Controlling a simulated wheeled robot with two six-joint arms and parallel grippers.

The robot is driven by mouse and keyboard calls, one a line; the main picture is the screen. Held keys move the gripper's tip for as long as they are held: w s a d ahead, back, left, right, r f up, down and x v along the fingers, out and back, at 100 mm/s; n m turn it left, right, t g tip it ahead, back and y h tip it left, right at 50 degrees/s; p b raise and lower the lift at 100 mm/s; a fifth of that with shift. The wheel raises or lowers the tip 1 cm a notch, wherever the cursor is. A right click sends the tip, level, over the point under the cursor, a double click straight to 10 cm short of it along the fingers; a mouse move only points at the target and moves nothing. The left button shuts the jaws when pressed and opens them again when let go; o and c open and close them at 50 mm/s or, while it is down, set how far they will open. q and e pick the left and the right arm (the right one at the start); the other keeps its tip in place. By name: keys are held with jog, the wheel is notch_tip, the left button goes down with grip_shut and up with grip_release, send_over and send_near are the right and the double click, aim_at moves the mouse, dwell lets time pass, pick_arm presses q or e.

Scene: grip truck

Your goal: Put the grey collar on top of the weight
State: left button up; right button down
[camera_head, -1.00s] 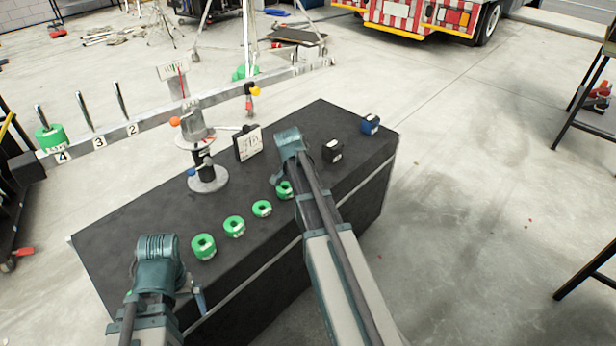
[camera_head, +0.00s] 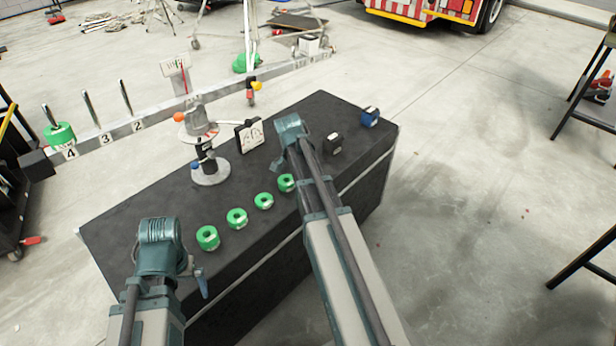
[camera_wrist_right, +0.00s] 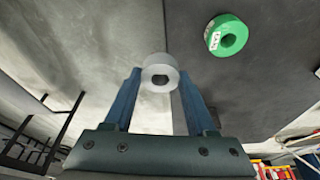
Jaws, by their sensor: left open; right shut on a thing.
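My right gripper (camera_wrist_right: 158,78) is shut on the grey collar (camera_wrist_right: 160,66), a pale ring with a dark hole, held between its blue fingertips. In the head view the right gripper (camera_head: 277,163) is over the black table, beside the nearest green ring; the collar is hidden there. A green weight (camera_head: 60,136) sits around an upright peg by label 4 on the floor rail, far left. Several small green weights (camera_head: 207,237) lie in a row on the table; one shows in the right wrist view (camera_wrist_right: 229,37). My left gripper (camera_head: 202,284) is open, low at the table's left front edge.
The black table (camera_head: 130,205) carries a grey instrument on a stand (camera_head: 210,170), a framed dial (camera_head: 249,136), a black block (camera_head: 334,144) and a blue block (camera_head: 369,116). The rail (camera_head: 120,131) has bare pegs at 2 and 3.

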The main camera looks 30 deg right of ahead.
notch_tip(320, 180, up, 4)
jog(key=p, duration=0.3)
jog(key=shift+f, duration=0.15)
dwell(0.3)
